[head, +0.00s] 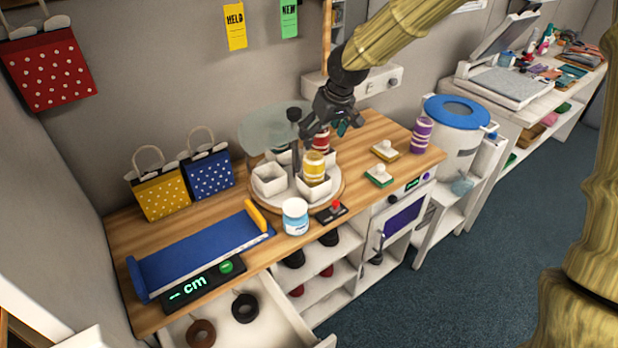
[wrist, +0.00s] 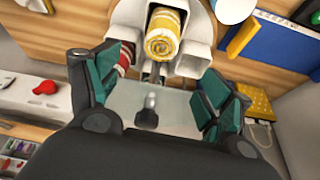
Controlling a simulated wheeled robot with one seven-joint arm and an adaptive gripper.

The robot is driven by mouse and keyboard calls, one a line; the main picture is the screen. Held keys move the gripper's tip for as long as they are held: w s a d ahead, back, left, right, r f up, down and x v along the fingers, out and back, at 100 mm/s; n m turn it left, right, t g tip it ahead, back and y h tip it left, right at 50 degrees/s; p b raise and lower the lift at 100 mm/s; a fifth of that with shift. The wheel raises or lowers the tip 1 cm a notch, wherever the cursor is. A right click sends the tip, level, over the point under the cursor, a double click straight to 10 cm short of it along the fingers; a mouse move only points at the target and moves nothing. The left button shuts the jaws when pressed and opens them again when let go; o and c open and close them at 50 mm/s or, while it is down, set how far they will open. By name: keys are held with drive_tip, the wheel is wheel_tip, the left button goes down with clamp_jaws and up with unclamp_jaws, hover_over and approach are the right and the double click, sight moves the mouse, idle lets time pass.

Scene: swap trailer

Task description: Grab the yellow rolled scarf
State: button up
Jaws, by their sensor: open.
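The yellow rolled scarf (head: 314,166), with pale bands, stands upright in a white bin on the round turntable (head: 341,185). In the wrist view the scarf (wrist: 160,38) shows its spiral end at the top middle, with bin walls around it. My gripper (head: 340,124) hangs above the back right of the turntable, apart from the scarf. A red rolled scarf (head: 321,139) is in another bin behind the yellow one, partly hidden.
A dark post with a knob (head: 294,114) rises from the turntable, beside a translucent panel (head: 272,129). A white jar (head: 295,216) and a red-knobbed switch (head: 331,212) stand in front. A purple roll (head: 422,134) stands at right. A blue measuring tray (head: 200,253) lies at left.

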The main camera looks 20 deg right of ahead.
sight(315, 156)
drive_tip(key=shift+x, duration=1.1)
drive_tip(key=x, duration=0.3)
drive_tip(key=shift+w+a+f+p, duration=0.1)
drive_tip(key=shift+w+a+p, duration=0.1)
drive_tip(key=shift+p, duration=0.2)
drive_tip(key=shift+s+d+p+x, duration=0.15)
drive_tip(key=shift+p+x, duration=0.2)
drive_tip(key=shift+x, duration=0.45)
drive_tip(key=shift+s+p+x, duration=0.15)
drive_tip(key=shift+p+x, duration=0.15)
drive_tip(key=shift+x, duration=0.5)
drive_tip(key=shift+s+d+p+x, duration=0.15)
drive_tip(key=shift+p+x, duration=0.2)
drive_tip(key=shift+x, duration=1.35)
drive_tip(key=shift+c, duration=0.3)
drive_tip(key=c, duration=1.4)
